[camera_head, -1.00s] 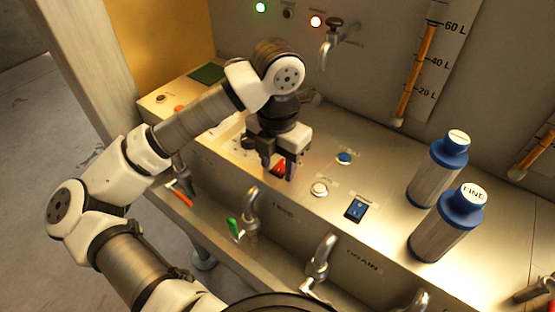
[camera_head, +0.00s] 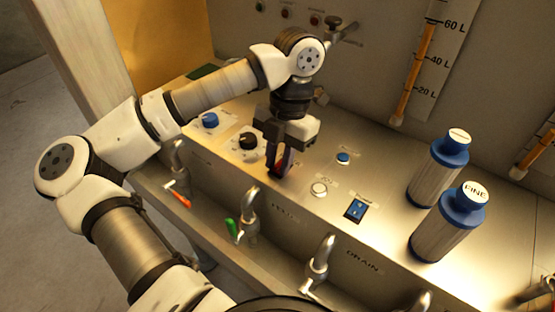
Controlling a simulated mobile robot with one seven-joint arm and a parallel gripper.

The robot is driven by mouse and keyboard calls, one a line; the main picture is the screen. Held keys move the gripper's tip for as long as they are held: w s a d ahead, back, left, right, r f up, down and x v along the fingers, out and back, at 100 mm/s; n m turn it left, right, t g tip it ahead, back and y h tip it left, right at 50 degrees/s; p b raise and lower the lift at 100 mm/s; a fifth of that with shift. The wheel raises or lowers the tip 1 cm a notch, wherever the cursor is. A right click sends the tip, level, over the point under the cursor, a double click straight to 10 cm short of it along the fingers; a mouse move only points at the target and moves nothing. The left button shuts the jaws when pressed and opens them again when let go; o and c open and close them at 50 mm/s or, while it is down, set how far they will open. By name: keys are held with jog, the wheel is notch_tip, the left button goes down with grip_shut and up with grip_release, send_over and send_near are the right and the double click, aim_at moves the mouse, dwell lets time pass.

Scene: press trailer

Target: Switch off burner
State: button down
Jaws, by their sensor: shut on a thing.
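My gripper (camera_head: 279,170) points down onto the panel top and is shut on a small red knob (camera_head: 283,165). The fingers hide most of the knob, and I cannot read its label or its turn angle. To its left are a black knob (camera_head: 248,141) and a blue knob (camera_head: 210,120). The indicator lamps at the back wall, such as the red one (camera_head: 316,19), look dark.
To the right are a blue button (camera_head: 343,158), a white button (camera_head: 319,188) and a blue rocker switch (camera_head: 355,209). Two blue-capped bottles (camera_head: 437,170) stand farther right. Taps, one with a green handle (camera_head: 231,229), line the front below the panel.

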aim_at(279, 168)
dwell(0.3)
jog(key=c, duration=1.2)
grip_release()
jog(key=shift+c, duration=0.2)
jog(key=s+a+p+v, duration=0.1)
jog(key=s+v, duration=0.1)
jog(key=v, duration=0.7)
jog(key=s+a+r+v, duration=0.1)
jog(key=v, duration=0.9)
jog(key=shift+s+a+r+p, duration=0.3)
jog(key=shift+p, duration=0.05)
